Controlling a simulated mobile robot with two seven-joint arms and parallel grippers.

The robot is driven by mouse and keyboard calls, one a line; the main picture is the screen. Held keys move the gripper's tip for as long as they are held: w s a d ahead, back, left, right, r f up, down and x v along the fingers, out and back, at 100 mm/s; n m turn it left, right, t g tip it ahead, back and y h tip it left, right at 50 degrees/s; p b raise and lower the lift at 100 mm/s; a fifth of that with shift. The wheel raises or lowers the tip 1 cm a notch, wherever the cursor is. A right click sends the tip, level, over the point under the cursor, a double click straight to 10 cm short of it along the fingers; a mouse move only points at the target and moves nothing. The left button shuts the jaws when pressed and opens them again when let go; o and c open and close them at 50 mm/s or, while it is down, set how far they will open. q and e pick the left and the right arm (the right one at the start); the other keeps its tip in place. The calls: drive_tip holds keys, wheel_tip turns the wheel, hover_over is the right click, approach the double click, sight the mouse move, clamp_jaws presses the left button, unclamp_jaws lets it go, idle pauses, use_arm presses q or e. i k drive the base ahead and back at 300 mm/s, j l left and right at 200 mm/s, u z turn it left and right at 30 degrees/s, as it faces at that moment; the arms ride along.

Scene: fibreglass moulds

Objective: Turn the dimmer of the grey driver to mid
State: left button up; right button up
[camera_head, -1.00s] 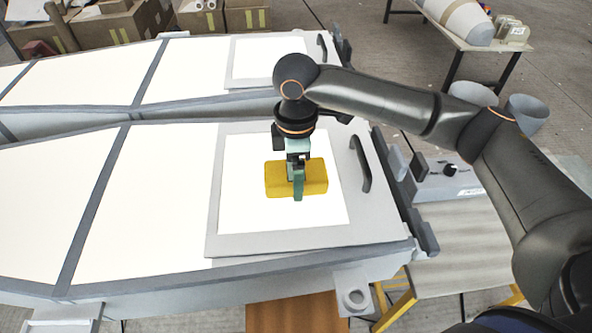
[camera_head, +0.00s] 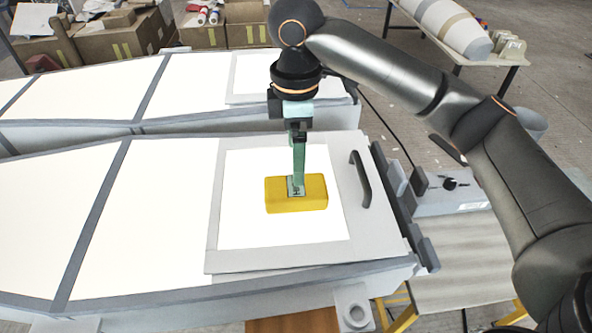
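The grey driver (camera_head: 454,197) is a low grey box at the right, beside the near mould's edge. A black dimmer knob (camera_head: 449,184) shows on it; its setting is too small to read. My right gripper (camera_head: 297,183) points down over a yellow block (camera_head: 313,199) on the white panel of the near mould. Its green fingers are seen edge-on, ending at the block's dark-marked top. I cannot tell whether they touch it or how far apart they are. The gripper is well left of the driver. My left gripper is not in view.
The near mould's panel (camera_head: 225,256) has a black handle (camera_head: 361,179) between my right gripper and the driver. The driver rests near a wooden board (camera_head: 455,262). A second mould (camera_head: 200,80) and cardboard boxes (camera_head: 110,45) lie behind. A table (camera_head: 483,52) stands at the back right.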

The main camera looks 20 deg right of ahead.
sight(450, 184)
drive_tip(key=k+l, duration=0.75)
drive_tip(key=k, duration=0.1)
